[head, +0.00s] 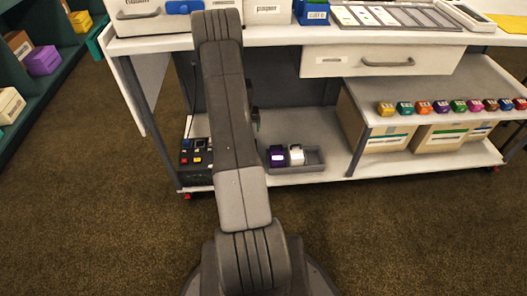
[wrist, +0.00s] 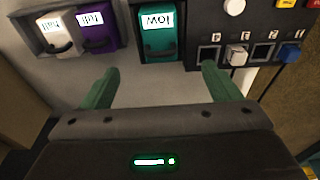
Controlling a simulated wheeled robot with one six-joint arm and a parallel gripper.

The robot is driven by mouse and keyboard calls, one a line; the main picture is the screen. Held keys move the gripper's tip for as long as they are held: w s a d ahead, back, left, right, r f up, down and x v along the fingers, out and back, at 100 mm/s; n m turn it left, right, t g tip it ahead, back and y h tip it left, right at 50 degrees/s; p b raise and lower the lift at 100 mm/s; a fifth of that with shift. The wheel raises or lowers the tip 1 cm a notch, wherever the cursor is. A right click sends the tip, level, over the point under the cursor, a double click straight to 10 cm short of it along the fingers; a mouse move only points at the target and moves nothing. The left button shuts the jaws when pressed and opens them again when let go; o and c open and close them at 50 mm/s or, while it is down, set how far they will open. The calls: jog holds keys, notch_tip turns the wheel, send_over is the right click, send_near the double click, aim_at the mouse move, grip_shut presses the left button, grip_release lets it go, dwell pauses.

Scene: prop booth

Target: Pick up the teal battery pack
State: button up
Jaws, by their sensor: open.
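The teal battery pack (wrist: 161,32) shows in the wrist view at the top middle, with a white label reading LOW upside down and a dark border. In the head view it is not visible; my arm covers that part of the lower shelf. My gripper (wrist: 158,70) is open and empty, its two green fingers spread to either side of the pack's line. The fingertips are just short of the pack in the picture, and nothing is between them.
Purple (wrist: 95,25) and white (wrist: 57,33) packs sit left of the teal one, in a grey tray (head: 312,167). A dark control panel (wrist: 255,12) with buttons and switches is close on the right. The white shelf (head: 335,135) lies under a worktop with a drawer (head: 385,62).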

jog(key=f, duration=0.2)
jog(key=f+b, duration=0.1)
jog(key=f, duration=0.2)
jog(key=w+f+b, duration=0.1)
jog(key=f, duration=0.2)
jog(key=shift+w+f, duration=0.1)
jog(key=f, duration=0.1)
jog(key=f+b, duration=0.1)
jog(key=f, duration=0.1)
jog(key=w+f+b, duration=0.1)
jog(key=f, duration=0.1)
jog(key=shift+f, duration=0.15)
grip_shut()
